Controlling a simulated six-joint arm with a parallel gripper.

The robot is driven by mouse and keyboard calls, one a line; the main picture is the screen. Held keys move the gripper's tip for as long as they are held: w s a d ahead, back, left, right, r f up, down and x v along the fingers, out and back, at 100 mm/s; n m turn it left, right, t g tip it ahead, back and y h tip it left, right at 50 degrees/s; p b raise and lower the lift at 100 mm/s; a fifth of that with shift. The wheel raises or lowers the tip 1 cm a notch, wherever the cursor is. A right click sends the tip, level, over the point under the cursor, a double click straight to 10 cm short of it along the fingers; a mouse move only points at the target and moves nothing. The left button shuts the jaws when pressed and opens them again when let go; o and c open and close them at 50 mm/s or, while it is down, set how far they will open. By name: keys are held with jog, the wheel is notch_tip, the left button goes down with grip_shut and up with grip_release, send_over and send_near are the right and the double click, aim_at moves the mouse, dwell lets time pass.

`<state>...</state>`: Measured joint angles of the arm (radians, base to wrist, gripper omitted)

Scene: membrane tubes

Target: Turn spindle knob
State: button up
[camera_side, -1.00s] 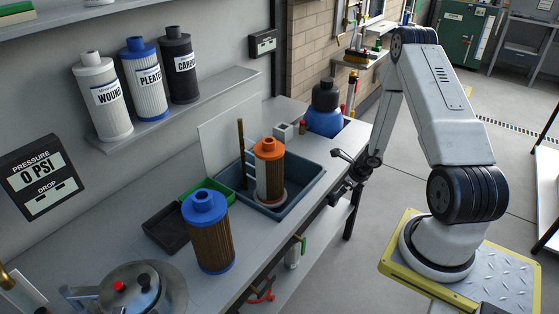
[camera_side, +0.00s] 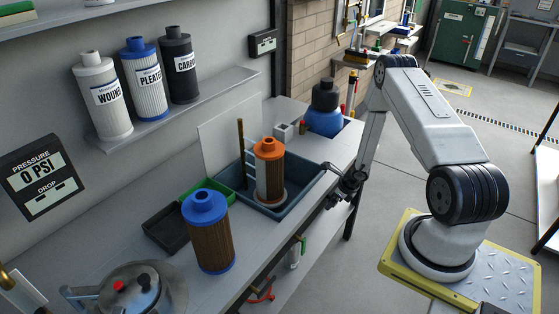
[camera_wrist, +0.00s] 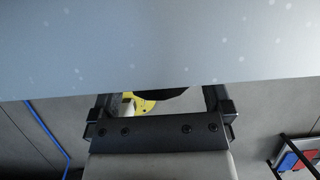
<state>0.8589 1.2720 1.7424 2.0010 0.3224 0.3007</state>
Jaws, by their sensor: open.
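No part that I can surely name as the spindle knob shows. A brown, ribbed cartridge with an orange cap (camera_side: 269,149) stands upright in the blue-grey basin (camera_side: 301,202) on the bench. My gripper (camera_side: 330,186) is at the right of the basin, by the bench's front edge, apart from the cartridge. In the wrist view my gripper (camera_wrist: 161,98) has its two fingers wide apart, with nothing held between them. A smooth blue-grey surface (camera_wrist: 160,45) fills the upper part of that view; I cannot tell what it is.
A blue-capped brown cartridge (camera_side: 211,235) stands on the bench, left of the basin. A steel housing (camera_side: 130,291) is at lower left. A blue container (camera_side: 323,121) stands behind my gripper.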

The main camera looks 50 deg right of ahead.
jog(key=c, duration=1.1)
jog(key=shift+d+m+y, duration=0.2)
jog(key=shift+m+y, duration=0.2)
jog(key=shift+y, duration=1.3)
jog(key=shift+y, duration=0.3)
jog(key=shift+f+m+y, duration=0.1)
jog(key=shift+m+y, duration=0.2)
jog(key=shift+y, duration=1)
jog(key=shift+y, duration=0.3)
jog(key=o, duration=1.1)
